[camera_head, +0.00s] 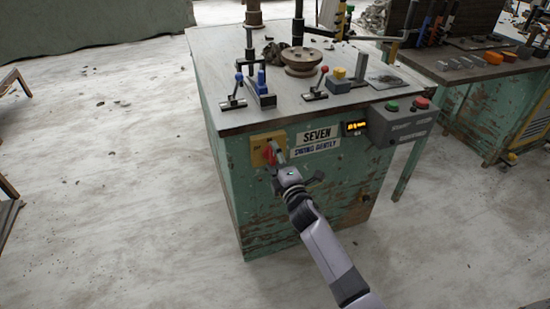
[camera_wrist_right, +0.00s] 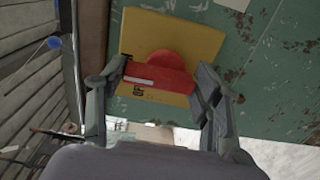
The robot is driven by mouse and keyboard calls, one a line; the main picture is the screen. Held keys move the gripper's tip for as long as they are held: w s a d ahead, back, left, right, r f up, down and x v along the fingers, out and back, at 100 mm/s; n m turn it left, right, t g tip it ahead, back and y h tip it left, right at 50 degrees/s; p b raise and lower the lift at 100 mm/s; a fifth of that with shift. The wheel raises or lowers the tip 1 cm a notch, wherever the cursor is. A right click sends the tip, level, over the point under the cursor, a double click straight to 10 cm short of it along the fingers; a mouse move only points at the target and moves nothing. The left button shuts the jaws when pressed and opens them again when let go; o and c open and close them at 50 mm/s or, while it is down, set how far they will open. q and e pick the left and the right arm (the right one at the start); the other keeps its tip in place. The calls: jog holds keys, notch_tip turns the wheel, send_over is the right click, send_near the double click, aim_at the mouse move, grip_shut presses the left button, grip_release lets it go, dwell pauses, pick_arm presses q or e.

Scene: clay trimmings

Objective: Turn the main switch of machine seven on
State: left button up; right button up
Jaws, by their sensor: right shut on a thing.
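Machine seven (camera_head: 225,160) is a worn green cabinet with a grey top and a "SEVEN" label (camera_head: 316,135). Its main switch is a red rotary handle (camera_head: 270,154) on a yellow plate (camera_head: 257,143) at the front left. In the right wrist view the red handle (camera_wrist_right: 160,73) lies between my fingers, on the yellow plate (camera_wrist_right: 190,36) with part of an "OFF" mark beside it. My right gripper (camera_head: 277,162) is shut on the handle, its fingers at both ends in the wrist view (camera_wrist_right: 160,85). My left gripper is not in view.
A grey box with a green and a red button (camera_head: 405,122) hangs at the machine's front right, by a small lit display (camera_head: 355,127). Levers (camera_head: 315,90) and a round wheel head (camera_head: 301,60) stand on top. Another green machine (camera_head: 490,105) is at right. The floor at left is mostly clear.

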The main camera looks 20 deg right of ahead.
dwell(0.5)
jog(key=o, duration=1.2)
jog(key=shift+c, duration=0.2)
jog(key=s, duration=1.2)
jog(key=shift+d, duration=0.2)
jog(key=shift+f, duration=0.1)
